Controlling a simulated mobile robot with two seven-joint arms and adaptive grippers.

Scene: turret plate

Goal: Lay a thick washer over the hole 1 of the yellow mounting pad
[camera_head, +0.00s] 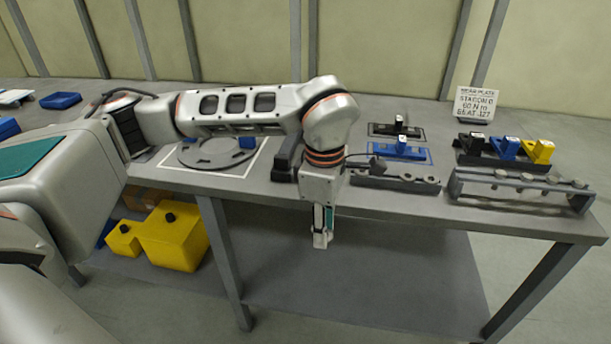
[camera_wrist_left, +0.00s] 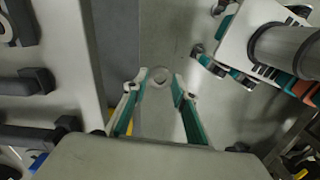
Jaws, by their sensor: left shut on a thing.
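My left gripper (camera_head: 322,238) hangs pointing down just off the front edge of the bench. In the left wrist view its two fingertips (camera_wrist_left: 161,78) are closed on a small grey ring, the washer (camera_wrist_left: 161,69), held above the floor. The washer is too small to make out in the head view. I cannot identify the yellow mounting pad or its hole 1. The round grey turret plate (camera_head: 205,158) lies on the bench behind my left arm, with a blue pad (camera_head: 247,142) on it; the arm hides part of it.
A low grey rack (camera_head: 395,181) with round parts stands near the bench's front edge. A raised rack (camera_head: 520,183) stands to its right, with black, blue and yellow blocks (camera_head: 540,150) behind. Yellow boxes (camera_head: 175,238) lie under the bench.

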